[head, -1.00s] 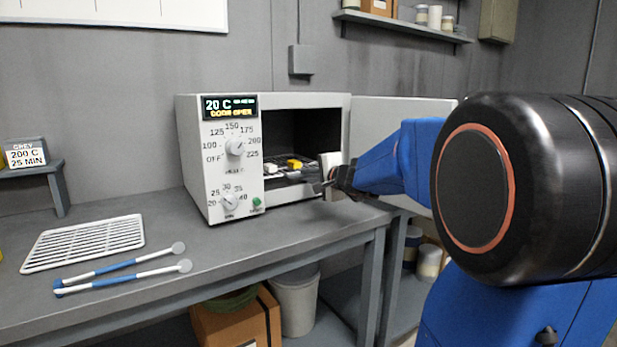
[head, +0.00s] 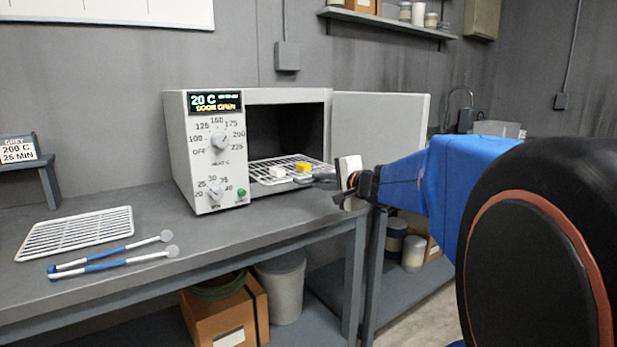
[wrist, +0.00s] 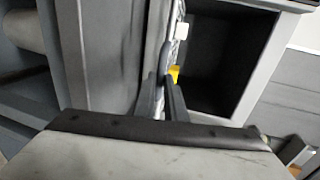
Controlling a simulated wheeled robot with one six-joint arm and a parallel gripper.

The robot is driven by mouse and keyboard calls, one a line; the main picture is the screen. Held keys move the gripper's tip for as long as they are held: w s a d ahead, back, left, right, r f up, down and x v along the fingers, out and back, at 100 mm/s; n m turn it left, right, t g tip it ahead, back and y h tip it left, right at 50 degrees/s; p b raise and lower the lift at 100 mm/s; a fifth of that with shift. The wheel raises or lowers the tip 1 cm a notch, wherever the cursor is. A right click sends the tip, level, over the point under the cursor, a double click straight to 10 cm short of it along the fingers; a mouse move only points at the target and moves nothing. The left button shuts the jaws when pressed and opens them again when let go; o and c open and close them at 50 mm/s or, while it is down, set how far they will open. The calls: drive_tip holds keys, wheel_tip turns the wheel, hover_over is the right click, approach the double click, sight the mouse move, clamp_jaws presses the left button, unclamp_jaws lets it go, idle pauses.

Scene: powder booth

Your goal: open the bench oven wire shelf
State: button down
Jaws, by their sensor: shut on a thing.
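The bench oven (head: 180,150) stands on the bench with its door (head: 380,130) swung open to the right. Its wire shelf (head: 262,171) sticks partly out of the opening and carries a white piece (head: 278,172) and a yellow piece (head: 302,167). My gripper (head: 325,177) is at the shelf's front edge, shut on it. In the wrist view, the fingers (wrist: 167,95) close at the shelf edge, with the white piece (wrist: 182,29) and part of the yellow piece (wrist: 174,73) beyond. The exact contact is hard to see.
A loose white rack (head: 75,233) and blue-handled tongs (head: 115,257) lie on the bench at left. A sign (head: 18,149) stands on a small riser. The bench's front edge runs below my gripper; a box (head: 220,315) and a bin (head: 283,285) are underneath.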

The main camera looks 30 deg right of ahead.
drive_tip(key=shift+f+v, duration=0.2)
drive_tip(key=shift+v, duration=0.7)
drive_tip(key=shift+f+v, duration=0.15)
drive_tip(key=shift+v, duration=0.7)
drive_tip(key=shift+s, duration=0.1)
drive_tip(key=c, duration=2.1)
unclamp_jaws()
